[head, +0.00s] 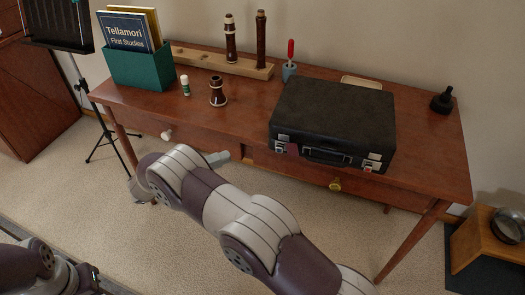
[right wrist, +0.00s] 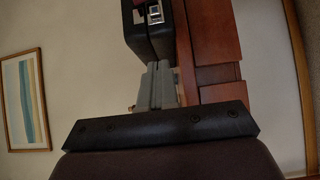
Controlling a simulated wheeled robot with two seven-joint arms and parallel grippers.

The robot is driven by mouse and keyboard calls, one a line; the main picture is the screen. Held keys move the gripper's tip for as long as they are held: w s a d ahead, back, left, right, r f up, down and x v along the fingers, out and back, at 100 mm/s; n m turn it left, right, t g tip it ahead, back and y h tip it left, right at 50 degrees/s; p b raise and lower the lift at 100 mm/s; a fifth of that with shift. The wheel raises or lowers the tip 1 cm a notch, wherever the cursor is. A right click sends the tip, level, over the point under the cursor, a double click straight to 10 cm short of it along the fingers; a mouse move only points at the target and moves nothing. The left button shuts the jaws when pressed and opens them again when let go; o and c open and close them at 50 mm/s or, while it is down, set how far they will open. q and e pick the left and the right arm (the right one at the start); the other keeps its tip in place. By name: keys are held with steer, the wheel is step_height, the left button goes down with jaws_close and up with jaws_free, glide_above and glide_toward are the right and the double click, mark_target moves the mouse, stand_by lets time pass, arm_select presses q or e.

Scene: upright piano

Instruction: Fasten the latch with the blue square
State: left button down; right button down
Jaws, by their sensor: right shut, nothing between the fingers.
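The black case (head: 332,115) lies closed on the wooden table. Its left latch (head: 281,141) has a dark red tag beside it, and its right latch (head: 373,162) has a small red mark by it. I cannot make out a blue square on either latch, nor whether each is fastened. My right gripper (head: 222,157) is shut and empty, in front of the table's front edge, left of the case. In the right wrist view its grey fingers (right wrist: 155,85) point toward the case (right wrist: 148,42), where one metal latch (right wrist: 155,13) shows. My left gripper's fingers are not visible.
The table (head: 430,150) has a drawer with a brass knob (head: 335,185). A green book box (head: 140,66), a small bottle (head: 185,85), a dark wooden piece (head: 217,92) and a red-handled tool (head: 290,55) stand on it. Bare tabletop lies left of the case.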

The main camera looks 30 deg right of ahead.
glide_toward(277, 146)
steer(key=w+d+f, duration=0.1)
steer(key=w+d, duration=0.2)
steer(key=d, duration=0.1)
steer(key=shift+s+d+f+b, duration=0.1)
steer(key=shift+s+d+b, duration=0.2)
steer(key=shift+s+d, duration=0.75)
steer(key=shift+d, duration=0.05)
